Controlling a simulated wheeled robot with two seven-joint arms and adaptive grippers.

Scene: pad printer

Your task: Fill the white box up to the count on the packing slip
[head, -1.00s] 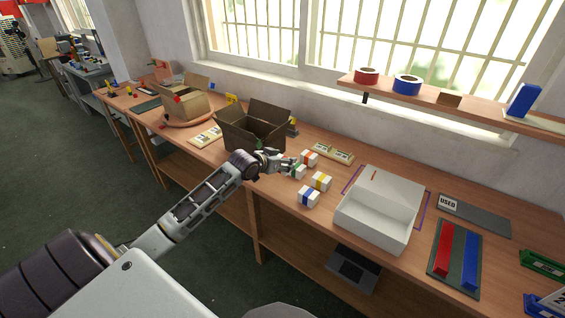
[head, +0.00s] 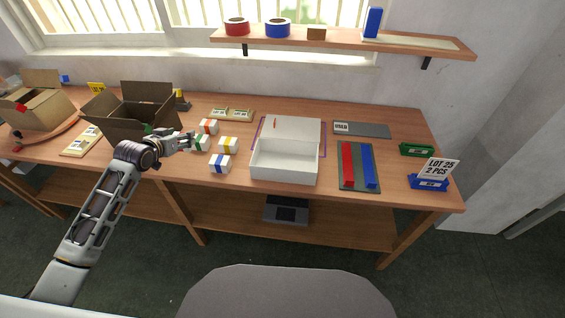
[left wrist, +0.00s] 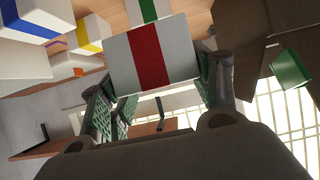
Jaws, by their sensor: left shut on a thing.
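My left gripper (head: 188,141) is shut on a white block with a red band (left wrist: 150,52), which fills the space between its fingers in the left wrist view. The hand hides most of this block in the head view. Beside it on the table are white blocks with a green band (head: 201,144), an orange band (head: 208,127), a yellow band (head: 228,146) and a blue band (head: 220,164). The open white box (head: 284,176) stands to their right, with no block visible inside. The slip (head: 437,169) reads "LOT 25 2 PCS". My right gripper is not in view.
An open brown carton (head: 135,115) stands just behind and left of my left gripper. A dark mat with a red bar (head: 348,164) and a blue bar (head: 367,166) lies right of the white box. A grey "USED" plate (head: 370,130) lies behind it. A shelf (head: 330,40) hangs above.

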